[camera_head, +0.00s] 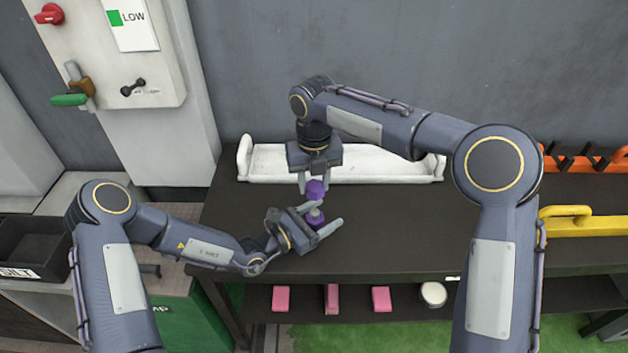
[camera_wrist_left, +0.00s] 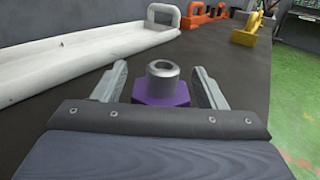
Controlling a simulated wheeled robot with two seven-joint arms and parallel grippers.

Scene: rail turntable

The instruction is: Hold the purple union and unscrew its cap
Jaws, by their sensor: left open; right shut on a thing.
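The purple union body (camera_head: 316,218) stands upright on the dark table, with a bare grey tube on top. In the left wrist view, the purple union body (camera_wrist_left: 161,92) sits between the fingers of my left gripper (camera_wrist_left: 160,68), with a gap on each side. My left gripper (camera_head: 329,213) is open around it, near table height. A purple cap (camera_head: 316,190) is held in my right gripper (camera_head: 315,181), above the body and apart from it. My right gripper is shut on the cap. No cap shows in the left wrist view.
A white tray (camera_head: 375,163) lies behind the grippers. An orange rack (camera_head: 580,163) and a yellow handle bar (camera_head: 585,226) are at the right. Pink blocks (camera_head: 331,297) lie on the shelf below. The table front right of the union is clear.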

